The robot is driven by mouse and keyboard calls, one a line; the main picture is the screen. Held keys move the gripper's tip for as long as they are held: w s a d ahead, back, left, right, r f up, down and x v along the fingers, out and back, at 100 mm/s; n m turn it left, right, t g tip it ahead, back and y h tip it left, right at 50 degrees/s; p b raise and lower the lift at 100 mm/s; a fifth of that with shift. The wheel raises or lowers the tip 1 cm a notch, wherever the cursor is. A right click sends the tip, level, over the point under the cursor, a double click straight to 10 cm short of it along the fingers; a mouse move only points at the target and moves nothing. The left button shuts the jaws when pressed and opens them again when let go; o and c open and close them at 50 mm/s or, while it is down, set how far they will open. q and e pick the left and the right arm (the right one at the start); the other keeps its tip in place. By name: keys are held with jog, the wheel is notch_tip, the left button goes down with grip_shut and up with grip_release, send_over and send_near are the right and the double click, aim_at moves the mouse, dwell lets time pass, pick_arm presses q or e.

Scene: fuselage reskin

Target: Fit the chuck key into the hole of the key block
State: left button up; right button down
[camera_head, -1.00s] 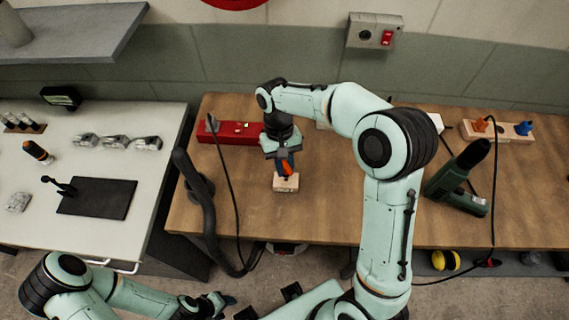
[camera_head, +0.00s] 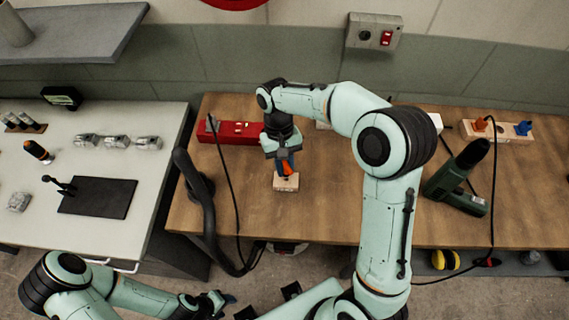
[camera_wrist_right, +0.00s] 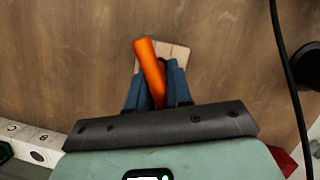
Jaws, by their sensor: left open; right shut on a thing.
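The key block (camera_head: 286,184) is a small pale wooden block on the wooden bench. In the right wrist view the block (camera_wrist_right: 180,53) shows behind the fingers. My right gripper (camera_head: 285,166) is shut on the chuck key (camera_head: 286,169), directly above or at the block. In the right wrist view the orange key handle (camera_wrist_right: 151,68) leans between the blue-grey fingers of the right gripper (camera_wrist_right: 157,82). The key's lower end and the block's hole are hidden, so I cannot tell whether the key is in the hole. My left gripper (camera_head: 221,302) is open and empty at the bottom, away from the bench.
A green drill (camera_head: 459,181) and a wooden board with coloured plugs (camera_head: 500,130) are on the right. A black hose (camera_head: 205,215) hangs at the bench's left edge. Bare wood surrounds the block.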

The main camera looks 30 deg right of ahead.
pick_arm(q)
jog(key=shift+w+r, duration=0.1)
jog(key=shift+r, duration=0.05)
jog(key=shift+s+f+b, duration=0.3)
jog(key=shift+s+f, duration=0.05)
jog(key=shift+f, duration=0.15)
pick_arm(e)
jog(key=shift+f, duration=1.1)
jog(key=c, duration=0.9)
grip_release()
jog(key=shift+c, duration=0.2)
pick_arm(q)
jog(key=w+r+p, duration=0.2)
jog(key=r, duration=0.1)
jog(key=shift+w+r+p, duration=0.25)
jog(key=shift+w+p, duration=0.05)
jog(key=shift+w, duration=0.1)
pick_arm(e)
jog(key=v, duration=1.3)
jog(key=shift+r, duration=0.15)
pick_arm(q)
jog(key=shift+s, duration=0.1)
